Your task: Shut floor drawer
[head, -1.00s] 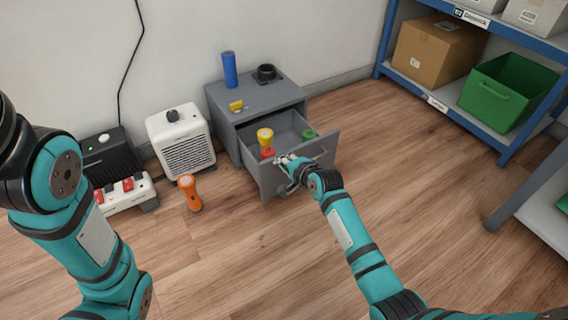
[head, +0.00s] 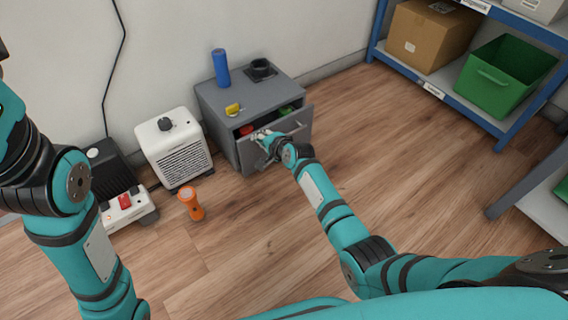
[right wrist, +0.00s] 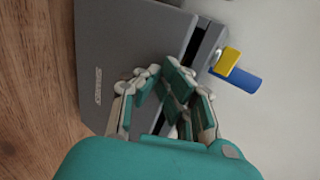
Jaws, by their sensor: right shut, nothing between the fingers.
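The grey floor drawer (head: 293,131) sits in a low grey cabinet (head: 230,96) against the wall. It stands out only a little, with a narrow dark gap at its top. A red thing (head: 246,130) and a green thing (head: 286,110) show inside through the gap. My right gripper (head: 262,137) is shut and empty at the drawer's front. In the right wrist view its fingers (right wrist: 172,82) are against or very close to the drawer front (right wrist: 115,60); contact is hard to tell. My left arm is at the left edge, but its gripper is out of view.
A blue shelf (head: 458,102) is at right. Floor in front is clear.

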